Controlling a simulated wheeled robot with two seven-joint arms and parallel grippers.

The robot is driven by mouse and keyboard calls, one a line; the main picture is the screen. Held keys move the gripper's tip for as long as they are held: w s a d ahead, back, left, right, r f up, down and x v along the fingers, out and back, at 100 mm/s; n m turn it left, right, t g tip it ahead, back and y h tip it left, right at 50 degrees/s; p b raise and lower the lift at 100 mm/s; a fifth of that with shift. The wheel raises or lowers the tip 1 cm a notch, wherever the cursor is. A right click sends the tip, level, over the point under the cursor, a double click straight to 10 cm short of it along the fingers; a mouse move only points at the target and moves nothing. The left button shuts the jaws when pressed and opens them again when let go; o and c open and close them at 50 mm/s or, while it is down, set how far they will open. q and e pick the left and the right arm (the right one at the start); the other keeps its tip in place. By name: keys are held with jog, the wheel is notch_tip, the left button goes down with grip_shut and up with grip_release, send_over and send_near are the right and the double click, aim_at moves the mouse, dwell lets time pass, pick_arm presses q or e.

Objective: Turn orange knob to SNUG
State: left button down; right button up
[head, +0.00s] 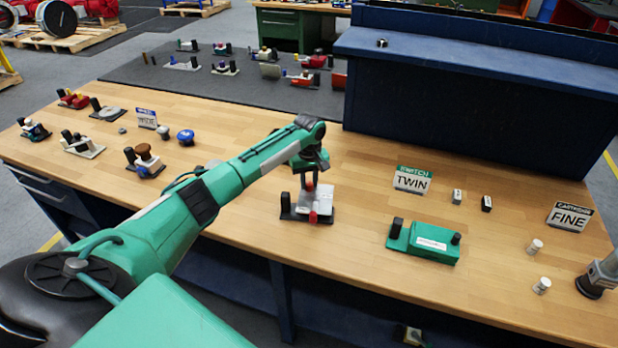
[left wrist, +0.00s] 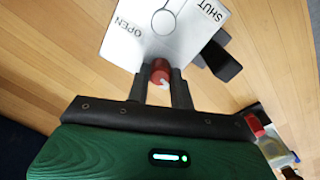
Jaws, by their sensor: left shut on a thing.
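My left gripper (head: 311,179) reaches down over a device with a silver plate (head: 320,200) and a black post at its left. In the left wrist view its fingers (left wrist: 161,90) are shut on a red knob (left wrist: 160,68) with a small white mark, at the edge of the silver plate (left wrist: 150,35). The plate reads OPEN and SHUT beside a drawn circle and line. A second red part (head: 313,217) is at the device's front. No SNUG mark can be read. A brown-orange knob (head: 143,152) sits on another device at the left.
A green box device (head: 432,242), a TWIN sign (head: 412,180) and a FINE sign (head: 569,216) stand to the right. Several small devices stand at the left and on the dark mat (head: 140,75) behind. A blue raised shelf (head: 480,110) blocks the back right.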

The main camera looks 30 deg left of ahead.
pick_arm(q)
jog(key=m+p, duration=0.1)
jog(key=m, duration=0.1)
jog(key=shift+r+m+p, duration=0.15)
jog(key=shift+m+p, duration=0.2)
jog(key=shift+m, duration=0.05)
jog(key=m+p, duration=0.1)
jog(key=m, duration=0.2)
jog(key=shift+m, duration=0.3)
jog(key=m+p, duration=0.1)
jog(key=m, duration=0.3)
jog(key=shift+d+m+p, duration=0.1)
jog(key=shift+m+p, duration=0.35)
jog(key=shift+m, duration=1.55)
jog(key=c, duration=1.2)
grip_release()
jog(key=shift+c, duration=0.2)
jog(key=shift+o, duration=0.2)
